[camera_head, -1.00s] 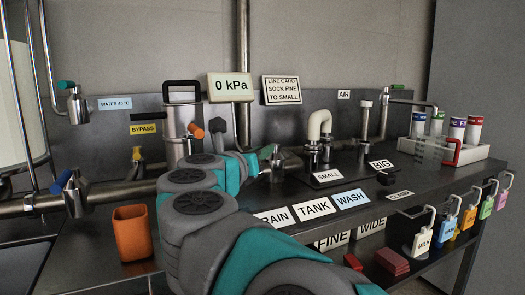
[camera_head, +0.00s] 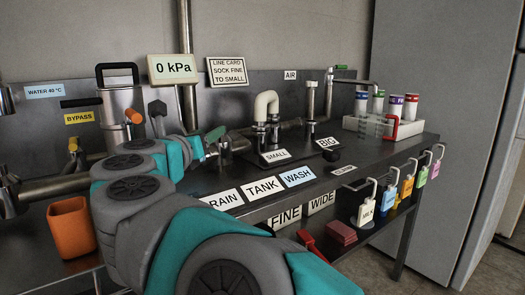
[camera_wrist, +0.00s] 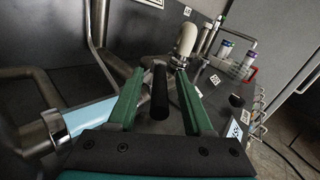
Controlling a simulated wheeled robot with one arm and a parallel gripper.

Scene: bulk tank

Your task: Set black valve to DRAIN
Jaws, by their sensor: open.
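In the wrist view a black rod-like handle (camera_wrist: 160,92) stands between the two green fingers of my gripper (camera_wrist: 158,82). The fingers are open, with a gap on both sides of the handle. I take it for the black valve's handle; its base is hidden. In the head view my gripper (camera_head: 214,142) points away over the bench, and my arm hides the valve there. The DRAIN label (camera_head: 224,199), its first letter covered by my arm, lies on the bench front beside the TANK label (camera_head: 262,188) and the WASH label (camera_head: 298,176).
A steel canister (camera_head: 122,108) and orange cup (camera_head: 71,228) are at left. A white bent pipe (camera_head: 266,105) rises behind my gripper. A tube rack (camera_head: 365,127) stands at right. Several coloured padlocks (camera_head: 391,195) hang on the front edge. The gauge (camera_head: 173,68) reads 0 kPa.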

